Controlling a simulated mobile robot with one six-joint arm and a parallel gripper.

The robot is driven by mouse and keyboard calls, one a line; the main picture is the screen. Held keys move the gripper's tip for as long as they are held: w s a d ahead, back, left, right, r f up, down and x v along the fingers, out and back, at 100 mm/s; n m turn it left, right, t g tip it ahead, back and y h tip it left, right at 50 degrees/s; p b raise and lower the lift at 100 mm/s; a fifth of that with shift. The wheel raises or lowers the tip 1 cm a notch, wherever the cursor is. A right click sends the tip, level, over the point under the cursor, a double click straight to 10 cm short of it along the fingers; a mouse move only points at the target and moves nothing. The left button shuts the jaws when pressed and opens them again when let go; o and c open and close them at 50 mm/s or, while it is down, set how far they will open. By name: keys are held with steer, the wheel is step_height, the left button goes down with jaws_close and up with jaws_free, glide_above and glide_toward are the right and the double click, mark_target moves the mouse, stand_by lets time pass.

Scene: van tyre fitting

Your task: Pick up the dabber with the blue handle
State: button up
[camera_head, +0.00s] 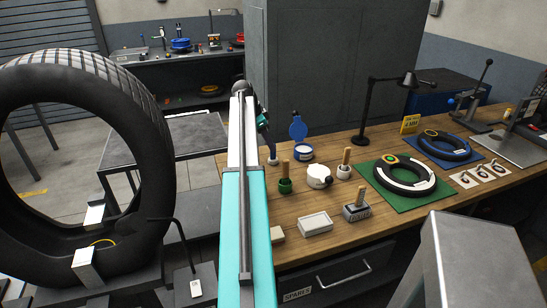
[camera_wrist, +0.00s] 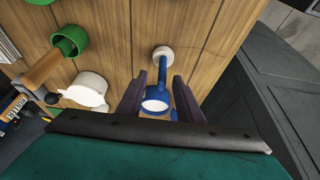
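The dabber with the blue handle (camera_wrist: 162,68) stands on the bench with its white round end (camera_wrist: 163,52) down. In the wrist view its handle shows between the fingers of my gripper (camera_wrist: 161,78), with a gap on each side. My gripper is open and holds nothing. In the head view the dabber's lower part (camera_head: 272,160) shows just right of my arm, which hides much of my gripper. An open blue tin (camera_head: 302,153) with white contents stands to the right of the dabber; it shows between the fingers in the wrist view (camera_wrist: 155,105).
A green pot (camera_head: 285,186) with a wooden handle and a white pot (camera_head: 319,176) stand close by. A large tyre (camera_head: 150,130) stands at left.

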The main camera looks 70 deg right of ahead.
mark_target(273, 159)
steer(key=shift+d+p+x, duration=0.2)
steer(key=shift+p+x, duration=0.45)
steer(key=shift+x, duration=1.55)
jaws_close()
